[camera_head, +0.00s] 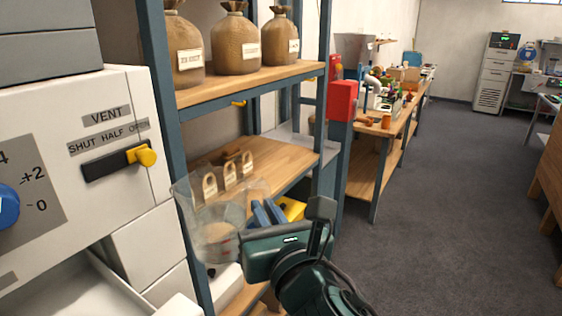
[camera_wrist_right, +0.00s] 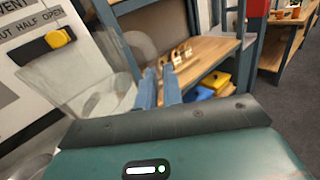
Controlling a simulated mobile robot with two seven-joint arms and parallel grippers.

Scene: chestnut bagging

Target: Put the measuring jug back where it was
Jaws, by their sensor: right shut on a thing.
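The clear measuring jug (camera_head: 217,235) has red marks and hangs in front of the shelf rack, left of my right gripper (camera_head: 262,212). It also shows in the right wrist view (camera_wrist_right: 88,75), left of the blue fingers (camera_wrist_right: 160,88). The right gripper is shut on the jug, at its handle side; the exact grip is hard to make out through the clear wall. The jug looks empty and slightly tilted. My left gripper is not in view.
The rack's middle wooden shelf (camera_head: 283,168) carries several small wooden loop-shaped items (camera_head: 229,175) and has bare room. Labelled sacks (camera_head: 236,40) stand above. A white machine (camera_head: 95,125) with a yellow-knobbed vent lever is close at left. A yellow bin (camera_wrist_right: 216,80) sits below the shelf.

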